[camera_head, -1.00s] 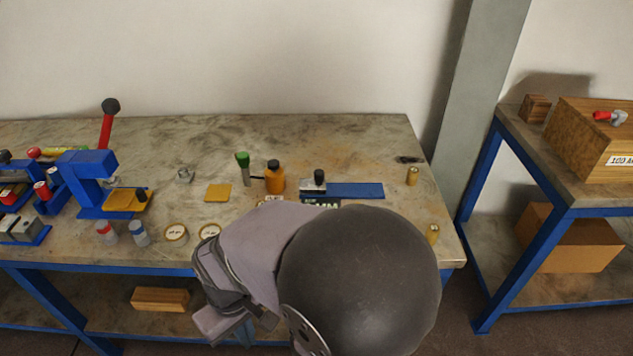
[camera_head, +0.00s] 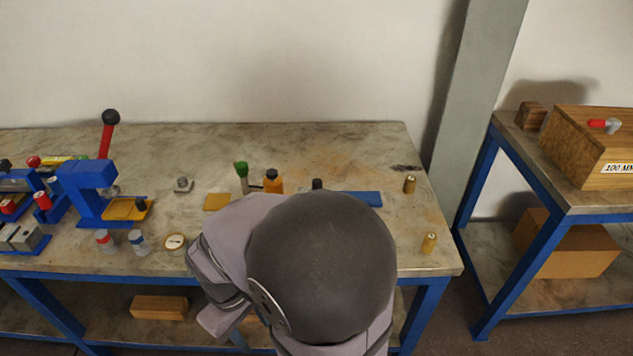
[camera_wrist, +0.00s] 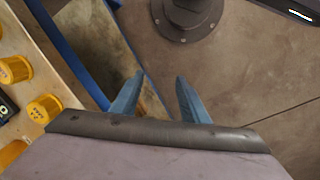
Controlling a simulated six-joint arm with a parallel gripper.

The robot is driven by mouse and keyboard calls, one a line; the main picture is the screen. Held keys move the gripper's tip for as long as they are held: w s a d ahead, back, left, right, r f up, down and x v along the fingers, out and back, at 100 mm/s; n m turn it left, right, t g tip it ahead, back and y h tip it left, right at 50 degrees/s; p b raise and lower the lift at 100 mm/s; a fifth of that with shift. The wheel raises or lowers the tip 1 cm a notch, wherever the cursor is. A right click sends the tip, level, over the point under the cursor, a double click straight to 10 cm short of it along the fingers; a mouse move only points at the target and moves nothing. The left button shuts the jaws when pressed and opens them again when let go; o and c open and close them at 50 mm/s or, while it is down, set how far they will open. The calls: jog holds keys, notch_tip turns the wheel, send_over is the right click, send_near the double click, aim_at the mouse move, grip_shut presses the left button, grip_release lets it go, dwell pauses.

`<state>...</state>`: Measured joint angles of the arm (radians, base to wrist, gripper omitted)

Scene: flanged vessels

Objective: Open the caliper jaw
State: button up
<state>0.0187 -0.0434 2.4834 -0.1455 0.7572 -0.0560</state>
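A blue bar (camera_head: 363,198) with an upright black knob (camera_head: 317,184) at its left lies toward the back right of the bench in the head view. It may be the caliper; my arm covers its front and left part, so its jaw cannot be made out. In the wrist view my gripper (camera_wrist: 159,78) has two blue fingers spread apart with nothing between them. It points down over the floor just off the bench edge. No caliper jaw is near the fingers.
Orange round pieces (camera_wrist: 44,108) stand on the bench at the wrist view's left. A blue press (camera_head: 88,190) stands left.

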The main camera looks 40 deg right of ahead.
jog(key=w+d+r+n+h+p, duration=0.2)
jog(key=d, duration=0.3)
jog(key=w+d+r+n+g+h+p, duration=0.1)
jog(key=w+d+r+n+h+p, duration=0.1)
jog(key=d, duration=0.4)
jog(key=w+d+r+n+h+p, duration=0.2)
jog(key=w+d+n, duration=0.2)
jog(key=d, duration=0.2)
jog(key=shift+w+g+h, duration=0.2)
jog(key=shift+g+h, duration=0.1)
jog(key=w+d+n+h+p, duration=0.1)
jog(key=w+d+n+h, duration=0.1)
jog(key=w+d, duration=0.1)
jog(key=w+d+r+n+t+h+p, duration=0.1)
jog(key=w+d+n, duration=0.2)
jog(key=d, duration=0.2)
jog(key=w+d+r+n+t+h+p, duration=0.1)
jog(key=w+d+n+h+p, duration=0.1)
jog(key=w+d+n, duration=0.1)
jog(key=shift+w+d+h, duration=0.3)
jog(key=shift+d, duration=0.6)
jog(key=shift+w+d, duration=0.3)
jog(key=shift+w, duration=0.05)
jog(key=shift+p+x, duration=1.2)
jog(key=shift+x, duration=2.45)
jog(key=shift+r, duration=0.1)
jog(key=shift+c, duration=0.6)
